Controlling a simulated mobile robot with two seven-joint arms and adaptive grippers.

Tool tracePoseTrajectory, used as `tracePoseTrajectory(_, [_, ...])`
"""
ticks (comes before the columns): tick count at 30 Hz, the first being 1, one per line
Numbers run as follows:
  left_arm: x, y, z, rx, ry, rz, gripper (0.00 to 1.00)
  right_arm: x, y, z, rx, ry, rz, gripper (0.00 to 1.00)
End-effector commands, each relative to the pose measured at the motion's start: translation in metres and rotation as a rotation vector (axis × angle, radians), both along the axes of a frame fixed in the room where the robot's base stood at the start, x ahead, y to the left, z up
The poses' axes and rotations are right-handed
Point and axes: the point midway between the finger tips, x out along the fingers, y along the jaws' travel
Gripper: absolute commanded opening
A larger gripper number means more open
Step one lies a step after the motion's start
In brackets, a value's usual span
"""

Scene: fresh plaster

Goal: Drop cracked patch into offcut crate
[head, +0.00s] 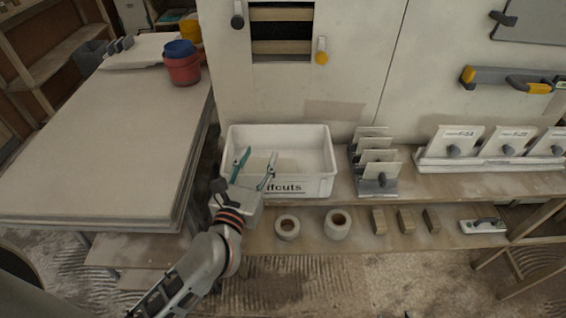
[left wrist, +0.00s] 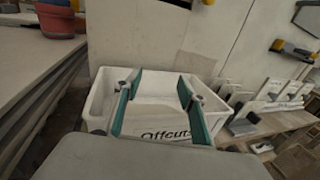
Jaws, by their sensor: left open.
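The white offcut crate (head: 325,155) stands on the wooden shelf against the wall, its label partly covered by my gripper. It also shows in the left wrist view (left wrist: 212,108). My left gripper (head: 256,165) is open above the crate's front left part, fingers pointing toward its inside. In the left wrist view its teal fingers (left wrist: 158,98) stand wide apart. A pale flat surface shows between them inside the crate; I cannot tell whether it is a cracked patch or the crate floor. No crack is visible. My right gripper is out of view.
A grey rack (head: 379,188) with several pale plates stands right of the crate. A white holder (head: 430,166) with knobbed plates is further right. Rolls (head: 287,227), blocks and a trowel lie on the lower shelf. A large board-stacked table (head: 110,140) with red pot (head: 183,70) borders the left.

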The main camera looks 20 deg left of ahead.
Motion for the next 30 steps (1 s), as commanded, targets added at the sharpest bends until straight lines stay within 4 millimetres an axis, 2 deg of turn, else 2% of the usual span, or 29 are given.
tracePoseTrajectory(3, [-0.022, 0.000, -0.001, 0.001, 0.003, 0.000, 0.41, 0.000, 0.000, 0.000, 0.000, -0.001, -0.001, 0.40])
tracePoseTrajectory(9, [-0.043, 0.000, 0.000, 0.001, 0.000, -0.001, 0.41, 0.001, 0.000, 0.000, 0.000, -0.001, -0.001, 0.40])
tracePoseTrajectory(26, [-0.047, 0.000, 0.001, 0.012, -0.005, -0.001, 0.41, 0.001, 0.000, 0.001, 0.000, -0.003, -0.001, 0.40])
tracePoseTrajectory(30, [-0.052, 0.000, 0.010, 0.179, -0.049, -0.005, 0.41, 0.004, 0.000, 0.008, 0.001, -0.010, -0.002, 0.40])
